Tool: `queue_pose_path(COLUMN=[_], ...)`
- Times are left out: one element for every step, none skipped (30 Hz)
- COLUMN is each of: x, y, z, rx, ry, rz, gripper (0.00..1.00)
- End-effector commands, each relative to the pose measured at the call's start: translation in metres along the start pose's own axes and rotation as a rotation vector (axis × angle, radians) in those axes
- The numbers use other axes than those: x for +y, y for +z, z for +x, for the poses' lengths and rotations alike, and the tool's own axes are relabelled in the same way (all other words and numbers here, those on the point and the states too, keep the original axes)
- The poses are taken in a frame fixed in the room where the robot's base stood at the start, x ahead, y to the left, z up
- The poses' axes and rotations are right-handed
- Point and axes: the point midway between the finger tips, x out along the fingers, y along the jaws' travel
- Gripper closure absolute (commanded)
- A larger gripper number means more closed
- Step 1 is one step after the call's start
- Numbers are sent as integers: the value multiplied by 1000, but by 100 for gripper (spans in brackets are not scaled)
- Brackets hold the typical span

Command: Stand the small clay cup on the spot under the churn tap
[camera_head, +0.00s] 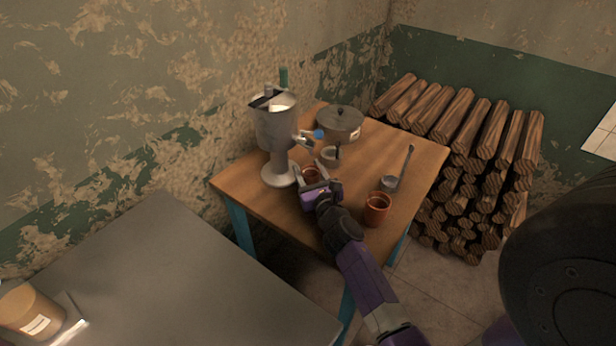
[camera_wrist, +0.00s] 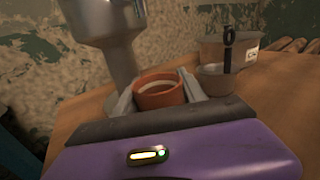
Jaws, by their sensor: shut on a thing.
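The small clay cup (camera_wrist: 158,92) is orange-brown and upright between the fingers of my gripper (camera_wrist: 160,96), which is shut on it. In the head view the cup (camera_head: 310,174) shows partly behind my gripper (camera_head: 314,178), close to the churn's foot. The spot itself is not distinguishable.
A larger clay cup (camera_head: 377,208) stands on the wooden table (camera_head: 420,155) at the right front. Stacked logs (camera_head: 470,150) stand beyond the table's right edge.

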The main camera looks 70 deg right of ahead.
Motion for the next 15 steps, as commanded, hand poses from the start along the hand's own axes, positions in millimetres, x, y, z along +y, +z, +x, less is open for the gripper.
queue_pose_path(x=[0,0,0,0,0,0,0,0,1,1,1,1,1,1,1], y=[-7,-7,-6,-6,-5,-5,-5,-5,-5,-5,-6,-8,-9,-9,-8], z=[0,0,0,0,0,0,0,0,0,0,0,0,0,0,0], rx=[-1,-2,-2,-2,-2,-2,-2,-1,-1,-1,-1,-1,-1,-1,-1], ry=[-1,-1,0,0,0,1,1,1,1,1,1,1,1,0,0], rz=[0,0,-1,-1,-1,-1,-1,-1,-1,-1,-1,-1,0,0,0], gripper=[94,94,94,94,94,94,94,94,94,94,94,94,94,50,42])
